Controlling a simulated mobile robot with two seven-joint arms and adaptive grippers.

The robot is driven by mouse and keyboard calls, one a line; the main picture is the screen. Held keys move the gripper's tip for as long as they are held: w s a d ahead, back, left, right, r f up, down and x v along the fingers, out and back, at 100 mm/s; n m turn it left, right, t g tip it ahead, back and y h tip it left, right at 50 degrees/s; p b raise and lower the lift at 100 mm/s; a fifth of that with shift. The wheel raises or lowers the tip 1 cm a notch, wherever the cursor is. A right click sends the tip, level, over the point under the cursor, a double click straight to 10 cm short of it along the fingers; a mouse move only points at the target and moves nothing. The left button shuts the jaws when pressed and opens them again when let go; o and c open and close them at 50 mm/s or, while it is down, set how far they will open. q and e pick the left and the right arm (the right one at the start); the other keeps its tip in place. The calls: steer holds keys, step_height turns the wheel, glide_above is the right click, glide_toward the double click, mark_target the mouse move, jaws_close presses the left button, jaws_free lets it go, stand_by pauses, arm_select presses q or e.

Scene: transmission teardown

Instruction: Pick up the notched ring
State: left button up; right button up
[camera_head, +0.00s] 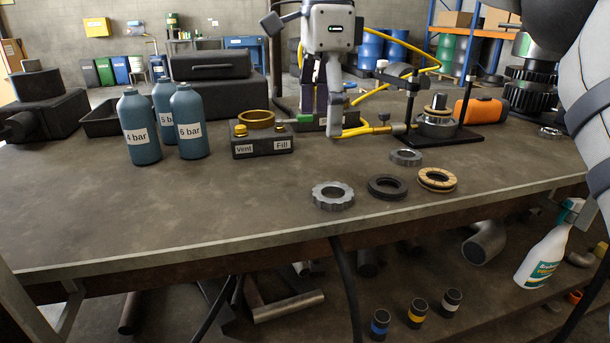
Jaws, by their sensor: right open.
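The notched ring (333,196) is silver-grey with notches around its outer edge. It lies flat on the workbench near the front edge, left of the other rings. My right gripper (321,122) points down at the top middle of the view, beyond the notched ring and apart from it. Its fingers are open, and I see nothing held between them. My left gripper is not in view.
A dark ring (388,187), a tan ring (438,179) and a small grey ring (406,157) lie close to the right. A Vent/Fill block (262,145) and blue bottles (138,128) stand left. The front left bench top (150,210) is clear.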

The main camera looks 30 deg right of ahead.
mark_target(331, 183)
steer(key=f, duration=0.3)
steer(key=s+f, duration=0.1)
steer(key=f, duration=0.3)
steer(key=s+f, duration=0.1)
steer(key=f, duration=0.3)
steer(key=shift+s+d+f, duration=0.1)
steer(key=shift+d+f, duration=0.05)
steer(key=shift+d, duration=0.15)
steer(key=c, duration=1.5)
